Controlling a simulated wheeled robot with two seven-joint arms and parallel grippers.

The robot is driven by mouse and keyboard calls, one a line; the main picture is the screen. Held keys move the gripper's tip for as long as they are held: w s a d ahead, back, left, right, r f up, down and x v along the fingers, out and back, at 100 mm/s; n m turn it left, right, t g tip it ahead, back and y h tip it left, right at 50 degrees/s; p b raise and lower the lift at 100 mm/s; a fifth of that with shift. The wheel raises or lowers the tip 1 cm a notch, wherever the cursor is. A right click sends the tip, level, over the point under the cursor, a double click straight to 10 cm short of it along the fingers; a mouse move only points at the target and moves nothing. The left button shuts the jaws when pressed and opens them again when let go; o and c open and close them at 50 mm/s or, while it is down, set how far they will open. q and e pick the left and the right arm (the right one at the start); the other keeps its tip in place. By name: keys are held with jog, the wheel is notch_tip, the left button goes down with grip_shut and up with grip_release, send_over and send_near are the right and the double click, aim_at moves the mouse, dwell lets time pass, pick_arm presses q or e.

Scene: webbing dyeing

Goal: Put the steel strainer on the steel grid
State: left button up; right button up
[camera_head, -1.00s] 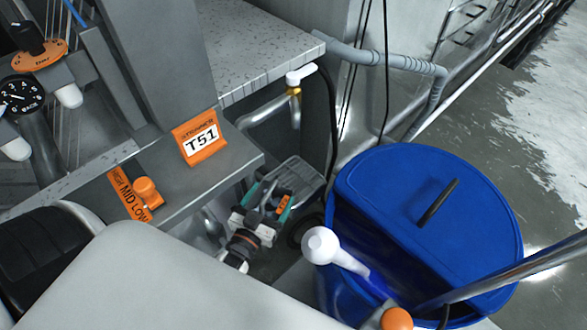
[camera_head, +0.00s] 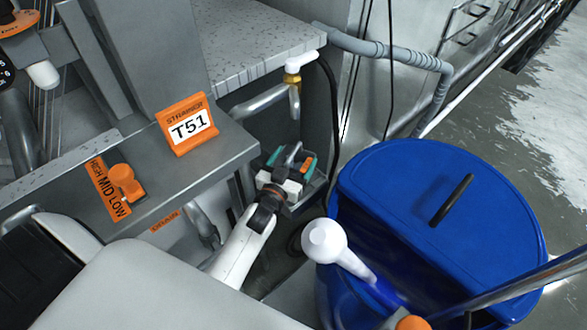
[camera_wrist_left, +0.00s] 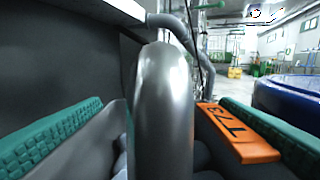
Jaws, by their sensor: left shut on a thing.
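My left gripper (camera_head: 287,170), with teal finger pads, is shut on a steel handle with an orange tag. In the left wrist view the curved steel handle (camera_wrist_left: 165,110) stands between the teal pads, and the tag (camera_wrist_left: 240,133) beside it reads T73. I take this to be the steel strainer's handle. A small grey part (camera_head: 308,194) shows just beyond the fingers in the head view; the gripper hides most of the strainer. The gripper is under the speckled counter's edge, left of the blue barrel. I cannot pick out the steel grid. My right gripper is not in view.
A blue barrel (camera_head: 400,175) with a half lid stands at the right. A white tap (camera_head: 299,62), hose and speckled counter (camera_head: 255,45) lie beyond the gripper.

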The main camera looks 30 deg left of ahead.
pick_arm(q)
jog(key=shift+f, duration=0.3)
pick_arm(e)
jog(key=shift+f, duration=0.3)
pick_arm(q)
jog(key=shift+f, duration=0.15)
jog(key=o, duration=1.1)
jog(key=shift+c, duration=0.2)
jog(key=shift+r, duration=0.25)
jog(key=s, duration=1.2)
jog(key=shift+d+b, duration=0.35)
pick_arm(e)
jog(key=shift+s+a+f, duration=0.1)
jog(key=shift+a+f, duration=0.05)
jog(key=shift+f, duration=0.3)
pick_arm(q)
jog(key=shift+s+f, duration=0.1)
jog(key=shift+f, duration=0.05)
